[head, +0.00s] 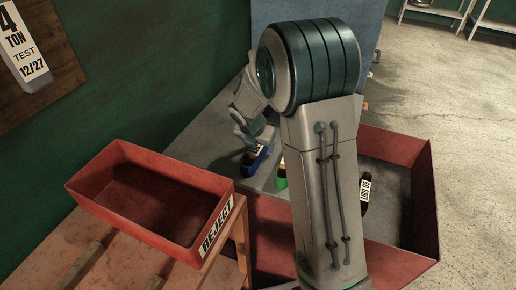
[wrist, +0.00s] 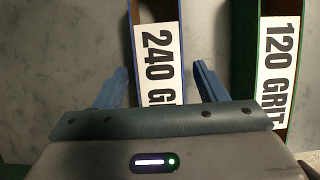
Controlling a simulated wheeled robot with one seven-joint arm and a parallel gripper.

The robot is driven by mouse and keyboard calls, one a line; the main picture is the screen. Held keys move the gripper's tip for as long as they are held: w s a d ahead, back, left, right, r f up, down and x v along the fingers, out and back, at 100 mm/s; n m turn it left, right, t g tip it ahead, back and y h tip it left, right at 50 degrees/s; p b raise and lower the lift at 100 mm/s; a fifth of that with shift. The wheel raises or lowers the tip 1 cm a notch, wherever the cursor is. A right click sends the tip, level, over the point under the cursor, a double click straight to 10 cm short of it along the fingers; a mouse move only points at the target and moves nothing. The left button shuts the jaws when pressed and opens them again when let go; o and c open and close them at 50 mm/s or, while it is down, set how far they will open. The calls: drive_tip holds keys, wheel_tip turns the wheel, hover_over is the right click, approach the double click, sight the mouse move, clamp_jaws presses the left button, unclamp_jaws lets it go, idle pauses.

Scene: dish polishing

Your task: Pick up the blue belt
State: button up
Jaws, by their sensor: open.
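The blue belt (wrist: 181,40) has blue edges and a white "240 GRIT" label, partly covered by my gripper in the wrist view. My gripper (wrist: 161,67) is open, with one finger on each side of the blue belt and a gap to it on both sides. I cannot tell how far above the grey surface the fingers are. In the head view the blue belt (head: 258,160) lies on the grey bench under my gripper (head: 254,147), and my arm hides part of the scene.
A green belt (wrist: 265,12) labelled "120 GRIT" lies right of the blue one; it also shows in the head view (head: 281,179). An empty red "REJECT" tray (head: 216,225) stands at left. A red bin (head: 408,258) at right contains a dark labelled belt (head: 366,190).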

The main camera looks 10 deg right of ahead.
drive_tip(key=c, duration=1.2)
drive_tip(key=shift+o, duration=0.2)
drive_tip(key=shift+r, duration=0.1)
drive_tip(key=shift+r, duration=0.45)
drive_tip(key=r, duration=0.3)
drive_tip(key=shift+d+r+p, duration=0.3)
drive_tip(key=shift+r+p, duration=0.05)
drive_tip(key=shift+p, duration=0.05)
drive_tip(key=d+r+p, duration=0.1)
drive_tip(key=d+r, duration=0.5)
drive_tip(key=d, duration=0.5)
drive_tip(key=shift+r, duration=0.15)
drive_tip(key=shift+s, duration=0.1)
